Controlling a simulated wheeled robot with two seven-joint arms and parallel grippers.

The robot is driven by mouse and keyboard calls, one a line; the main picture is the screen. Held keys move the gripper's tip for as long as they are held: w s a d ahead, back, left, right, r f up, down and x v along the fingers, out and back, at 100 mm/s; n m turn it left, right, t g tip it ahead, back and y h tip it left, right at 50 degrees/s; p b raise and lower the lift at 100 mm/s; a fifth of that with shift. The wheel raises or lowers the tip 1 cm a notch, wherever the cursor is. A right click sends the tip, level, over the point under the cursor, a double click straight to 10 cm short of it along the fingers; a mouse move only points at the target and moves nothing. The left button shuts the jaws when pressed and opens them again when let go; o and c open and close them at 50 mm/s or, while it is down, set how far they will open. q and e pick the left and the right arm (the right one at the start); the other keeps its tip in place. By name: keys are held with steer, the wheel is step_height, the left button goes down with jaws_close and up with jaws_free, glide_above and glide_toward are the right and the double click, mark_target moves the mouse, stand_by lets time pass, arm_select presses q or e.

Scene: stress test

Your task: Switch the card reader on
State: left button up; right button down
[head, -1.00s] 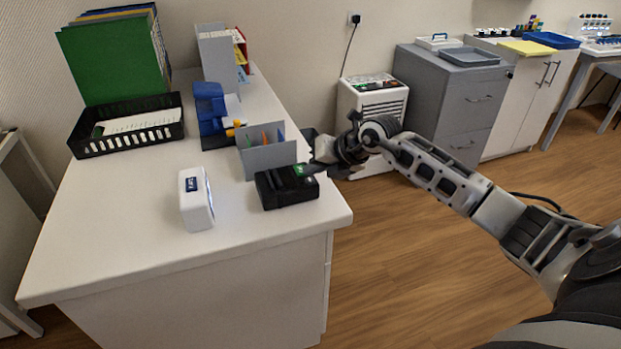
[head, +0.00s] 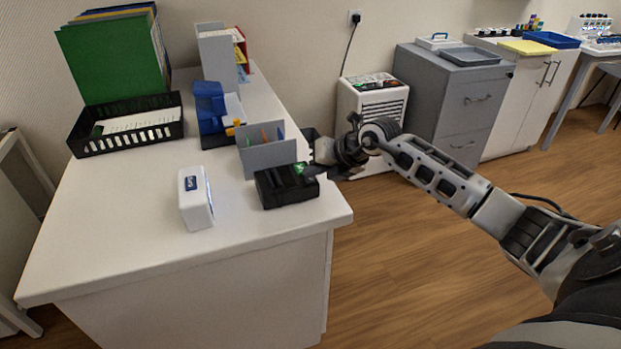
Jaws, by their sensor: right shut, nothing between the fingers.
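The card reader seems to be the black box-shaped device (head: 275,188) near the right edge of the white desk, with a small lit green patch on its top right part. My right gripper (head: 314,171) is shut and empty. Its dark fingertips are at the right end of the device, close beside the green patch. I cannot tell whether they touch it, and they hide part of that end. My left gripper is not in view.
On the desk (head: 120,235), a white box with a blue label (head: 196,199) stands left of the device. A grey pen holder (head: 266,157) is close behind it, with a blue tape dispenser (head: 208,105) and black tray (head: 127,130) farther back. The desk's front is clear.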

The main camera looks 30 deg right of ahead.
steer(key=shift+f, duration=0.15)
stand_by(0.4)
steer(key=shift+r+p, duration=0.55)
steer(key=shift+r, duration=0.05)
step_height(320, 180, up, 6)
steer(key=p, duration=0.5)
stand_by(0.6)
